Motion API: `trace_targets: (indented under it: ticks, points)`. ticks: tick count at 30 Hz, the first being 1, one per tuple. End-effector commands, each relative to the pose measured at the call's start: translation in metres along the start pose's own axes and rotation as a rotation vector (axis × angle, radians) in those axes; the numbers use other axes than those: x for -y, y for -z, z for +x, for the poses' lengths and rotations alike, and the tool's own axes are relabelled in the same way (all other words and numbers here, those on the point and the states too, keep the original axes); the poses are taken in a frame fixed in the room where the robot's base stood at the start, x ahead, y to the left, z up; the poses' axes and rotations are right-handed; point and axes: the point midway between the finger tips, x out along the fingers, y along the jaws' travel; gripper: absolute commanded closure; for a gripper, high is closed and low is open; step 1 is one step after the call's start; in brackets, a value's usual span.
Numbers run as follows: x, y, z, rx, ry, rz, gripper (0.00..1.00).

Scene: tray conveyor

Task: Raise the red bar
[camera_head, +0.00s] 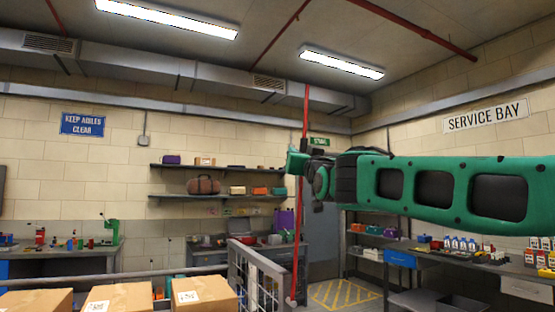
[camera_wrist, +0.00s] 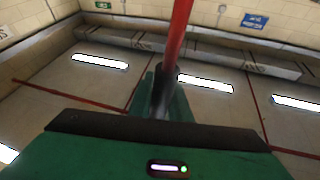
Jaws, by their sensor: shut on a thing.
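The red bar (camera_head: 306,112) stands nearly upright in the head view, leaning slightly to the right at its top. Its lower end is beside the grey railing. My gripper (camera_head: 297,161) is shut on the bar at mid-height, with my green arm reaching in from the right. In the wrist view the red bar (camera_wrist: 179,28) runs up out of the picture from between the fingers of my gripper (camera_wrist: 163,85). The fingertips partly hide the bar where they hold it.
A grey mesh railing (camera_head: 255,275) stands just left of the bar's lower end. Cardboard boxes (camera_head: 118,297) are at the front left. A workbench (camera_head: 420,262) with small items lies at the right. A yellow-hatched floor patch (camera_head: 343,294) is clear behind the bar.

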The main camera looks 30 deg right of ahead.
Motion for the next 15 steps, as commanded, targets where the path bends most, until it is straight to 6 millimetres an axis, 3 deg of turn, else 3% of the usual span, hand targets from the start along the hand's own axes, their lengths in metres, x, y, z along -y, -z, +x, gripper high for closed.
trace_targets:
  ticks: [15]
  points:
    - [-0.016, -0.007, 0.002, 0.017, -0.020, 0.028, 1.00]
